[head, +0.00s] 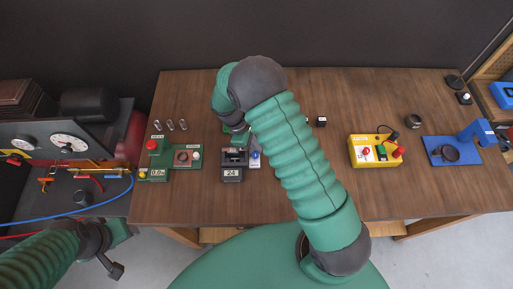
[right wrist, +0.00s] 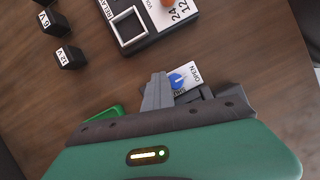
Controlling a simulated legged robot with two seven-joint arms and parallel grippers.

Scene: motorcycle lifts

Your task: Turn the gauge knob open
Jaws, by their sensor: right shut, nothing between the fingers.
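A blue knob (right wrist: 177,82) sits on a white plate with the word OPEN on it in the right wrist view. In the head view it is the small blue spot (head: 255,158) on the right side of the box marked 24 (head: 232,174). My right gripper (right wrist: 159,88) is shut and empty, its fingers close beside the knob and partly covering its plate. Whether they touch cannot be told. In the head view my right gripper (head: 237,132) is partly hidden by its arm. My left gripper (head: 108,262) is at the lower left, its jaws unclear.
The wooden table holds a green station (head: 158,160) on the left, a yellow box (head: 375,151) and a blue stand (head: 450,150) on the right. A panel with gauges (head: 68,142) and a blue hose is at far left. Small black blocks (right wrist: 69,56) lie near the box.

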